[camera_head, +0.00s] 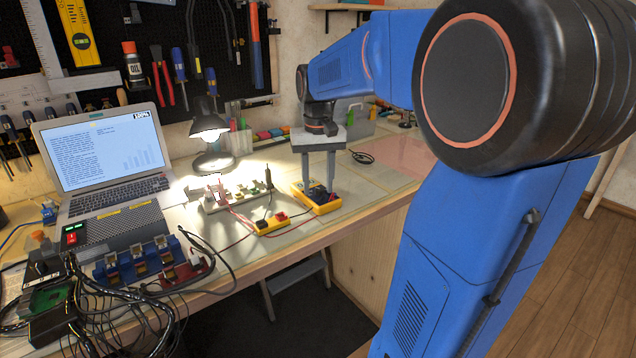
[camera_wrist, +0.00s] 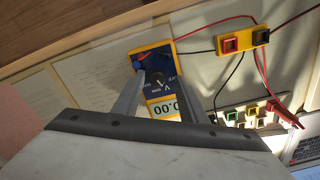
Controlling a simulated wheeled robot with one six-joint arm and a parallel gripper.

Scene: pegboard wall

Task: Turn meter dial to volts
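The yellow multimeter (camera_head: 326,208) lies on the bench below my gripper (camera_head: 318,187). In the wrist view the meter (camera_wrist: 167,53) has a dark blue face, a round dial (camera_wrist: 158,79) and a display (camera_wrist: 163,108) showing zeros upside down. My gripper (camera_wrist: 161,78) is open. Its two fingers point down at the meter, one on each side of the dial, with a gap between them. I cannot tell whether the fingertips touch the dial. The dial's pointer is too small to read with certainty, and the lower meter is partly hidden by my gripper.
A small yellow box (camera_head: 271,224) with red and black terminals sits left of the meter, with red and black leads beside it. A circuit board (camera_head: 232,194), lamp (camera_head: 211,150) and laptop (camera_head: 100,155) stand further left. The bench right of the meter is mostly clear.

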